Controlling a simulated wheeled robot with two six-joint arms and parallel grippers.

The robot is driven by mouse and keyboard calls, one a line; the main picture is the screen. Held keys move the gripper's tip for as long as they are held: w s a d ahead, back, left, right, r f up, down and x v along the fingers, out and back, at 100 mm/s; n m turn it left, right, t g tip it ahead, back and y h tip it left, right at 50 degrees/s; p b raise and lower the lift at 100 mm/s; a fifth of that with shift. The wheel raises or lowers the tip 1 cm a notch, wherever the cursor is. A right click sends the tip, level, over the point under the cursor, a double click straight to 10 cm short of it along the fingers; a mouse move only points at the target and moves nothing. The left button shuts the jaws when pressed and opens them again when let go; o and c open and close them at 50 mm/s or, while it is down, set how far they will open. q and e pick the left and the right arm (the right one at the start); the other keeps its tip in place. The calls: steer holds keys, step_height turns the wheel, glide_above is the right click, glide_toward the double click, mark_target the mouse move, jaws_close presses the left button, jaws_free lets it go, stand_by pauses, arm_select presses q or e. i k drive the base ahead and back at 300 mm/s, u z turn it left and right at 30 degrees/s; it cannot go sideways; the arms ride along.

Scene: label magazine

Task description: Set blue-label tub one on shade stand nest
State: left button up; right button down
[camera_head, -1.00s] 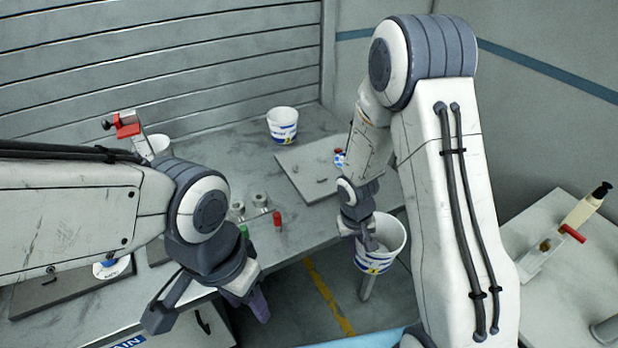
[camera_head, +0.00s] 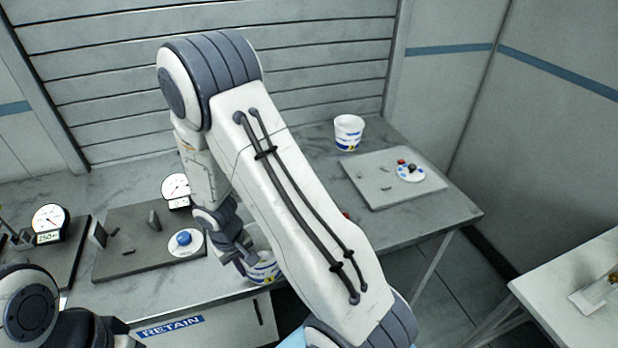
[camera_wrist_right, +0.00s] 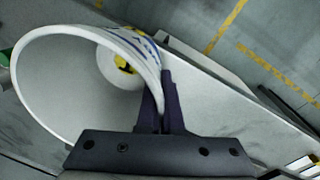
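My right gripper (camera_head: 243,256) is shut on the rim of a white tub (camera_head: 264,270) with a blue and yellow label; the number is too small to read. The tub hangs at the table's front edge, partly behind my right arm. In the right wrist view the tub (camera_wrist_right: 30,75) is tilted, with its wall between the dark fingers (camera_wrist_right: 160,105). A second blue-label tub (camera_head: 349,130) stands upright at the back of the table. I cannot tell which fixture is the shade stand nest. My left gripper's fingers are out of view; part of that arm shows at lower left.
A dark plate (camera_head: 125,265) at left carries a white disc with a blue knob (camera_head: 185,240) and small blocks. Dial gauges (camera_head: 50,222) stand nearby. A pale plate (camera_head: 375,195) at right carries a disc with coloured dots (camera_head: 411,173). A separate table (camera_head: 570,275) stands at far right.

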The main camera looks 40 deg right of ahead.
mark_target(376, 176)
steer(key=u, duration=1.6)
steer(key=k, duration=1.05)
steer(key=z, duration=2)
steer(key=i, duration=0.3)
steer(key=u, duration=0.1)
